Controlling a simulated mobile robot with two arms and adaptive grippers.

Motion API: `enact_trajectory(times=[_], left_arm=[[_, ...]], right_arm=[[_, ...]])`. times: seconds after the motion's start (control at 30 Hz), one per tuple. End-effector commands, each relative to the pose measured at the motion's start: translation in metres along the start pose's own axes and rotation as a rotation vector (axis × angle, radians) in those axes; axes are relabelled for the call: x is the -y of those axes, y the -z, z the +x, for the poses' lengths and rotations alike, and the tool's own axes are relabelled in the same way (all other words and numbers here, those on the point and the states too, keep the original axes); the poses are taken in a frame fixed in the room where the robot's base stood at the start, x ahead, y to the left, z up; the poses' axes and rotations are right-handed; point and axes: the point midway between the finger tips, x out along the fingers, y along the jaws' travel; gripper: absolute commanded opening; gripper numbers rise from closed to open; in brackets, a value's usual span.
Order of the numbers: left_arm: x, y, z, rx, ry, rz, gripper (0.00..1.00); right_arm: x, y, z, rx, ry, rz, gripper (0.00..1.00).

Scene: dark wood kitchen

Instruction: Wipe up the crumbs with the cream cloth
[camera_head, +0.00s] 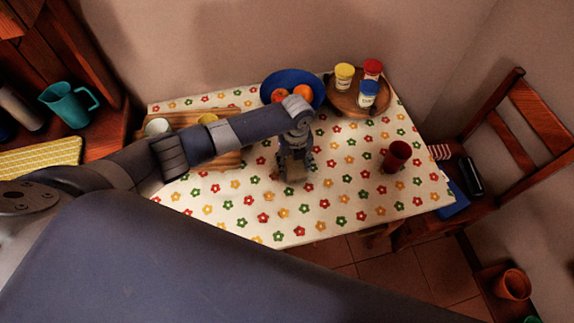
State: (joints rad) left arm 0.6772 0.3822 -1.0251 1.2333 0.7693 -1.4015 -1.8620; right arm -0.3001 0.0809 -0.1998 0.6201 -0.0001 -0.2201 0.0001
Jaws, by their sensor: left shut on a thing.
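My left gripper (293,167) reaches in from the left and points down over the middle of the table. It is shut on the cream cloth (295,173), of which only a small beige patch shows at the fingers. The gripper hides the rest, and I cannot tell whether the cloth touches the tabletop. I cannot make out crumbs for certain against the flower-patterned tablecloth (320,205). My right gripper is not in view.
A blue bowl (314,83) with orange fruit and a round wooden tray (345,104) with several jars stand at the back. A red cup (396,156) stands right. A wooden board (225,161) lies left, partly behind my arm. The table's front is clear.

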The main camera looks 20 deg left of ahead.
Motion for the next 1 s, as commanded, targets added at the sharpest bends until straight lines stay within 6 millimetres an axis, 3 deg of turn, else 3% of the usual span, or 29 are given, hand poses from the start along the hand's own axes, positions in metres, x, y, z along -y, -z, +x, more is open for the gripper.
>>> enact_trajectory(times=[0.27,1.0], left_arm=[[0.0,0.003,0.002,0.0,-0.003,-0.001,0.32],[-0.049,0.004,0.002,-0.003,-0.01,-0.003,0.32]], right_arm=[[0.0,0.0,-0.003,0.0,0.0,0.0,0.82],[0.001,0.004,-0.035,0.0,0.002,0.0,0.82]])
